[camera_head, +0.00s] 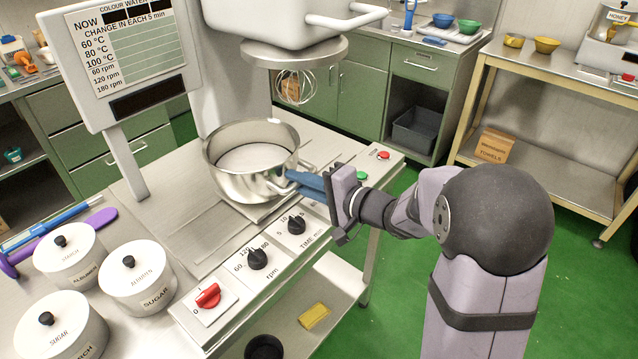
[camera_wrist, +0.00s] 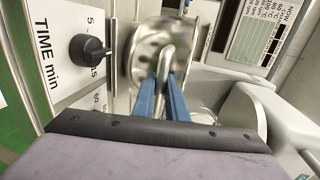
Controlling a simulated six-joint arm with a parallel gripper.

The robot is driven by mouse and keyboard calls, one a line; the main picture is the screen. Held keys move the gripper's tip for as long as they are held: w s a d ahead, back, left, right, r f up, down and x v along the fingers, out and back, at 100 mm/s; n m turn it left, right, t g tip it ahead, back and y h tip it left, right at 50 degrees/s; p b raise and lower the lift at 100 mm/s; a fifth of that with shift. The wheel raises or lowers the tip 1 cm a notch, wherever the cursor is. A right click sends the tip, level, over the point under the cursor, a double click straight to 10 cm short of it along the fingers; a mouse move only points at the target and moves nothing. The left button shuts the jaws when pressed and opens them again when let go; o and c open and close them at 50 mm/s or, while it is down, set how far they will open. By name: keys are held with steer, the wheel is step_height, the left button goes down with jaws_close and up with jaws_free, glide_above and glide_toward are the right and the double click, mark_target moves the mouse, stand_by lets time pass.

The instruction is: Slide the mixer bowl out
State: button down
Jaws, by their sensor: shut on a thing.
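The mixer bowl (camera_head: 230,175) is a shiny metal bowl with pale contents, standing upright on the steel machine top. The mixer head with its wire whisk (camera_head: 295,86) is above it and a little to the right. My gripper (camera_head: 290,178) reaches in from the right, its blue fingers shut on the bowl's handle. In the wrist view the fingers (camera_wrist: 162,100) close around the metal handle (camera_wrist: 167,62), with the bowl (camera_wrist: 146,47) behind it. The finger contact is partly hidden in the head view.
A panel with a red switch (camera_head: 208,296), an rpm knob (camera_head: 257,258) and a time knob (camera_head: 296,223) lies in front of the bowl. White lidded jars (camera_head: 137,278) stand at the left. A signboard (camera_head: 122,55) rises behind them. The steel top left of the bowl is clear.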

steer(key=s+a+b, duration=0.6)
steer(key=b, duration=0.1)
steer(key=shift+s+a, duration=0.3)
steer(key=shift+s, duration=0.05)
steer(key=shift+f, duration=0.1)
steer(key=c, duration=1.8)
jaws_free()
steer(key=shift+o, duration=0.2)
steer(key=shift+d, duration=0.1)
steer(key=v, duration=0.7)
steer(key=shift+s+d, duration=0.1)
